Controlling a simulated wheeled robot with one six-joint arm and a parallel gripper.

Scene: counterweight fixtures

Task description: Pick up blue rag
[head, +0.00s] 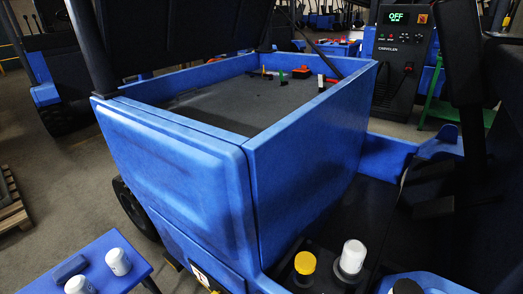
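I see nothing that is clearly a blue rag. A small dark blue, block-like item (69,268) lies on a blue table (105,250) at the lower left, beside two white cylinders. I cannot tell if it is cloth. My gripper does not show in the head view.
A large blue vehicle body (185,185) with an open, walled bay fills the middle. Small coloured parts (302,72) lie at the bay's far end. Yellow (305,263) and white (352,256) caps stand at the lower right. A black charger cabinet (402,55) reads OFF. A pallet (12,205) lies left.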

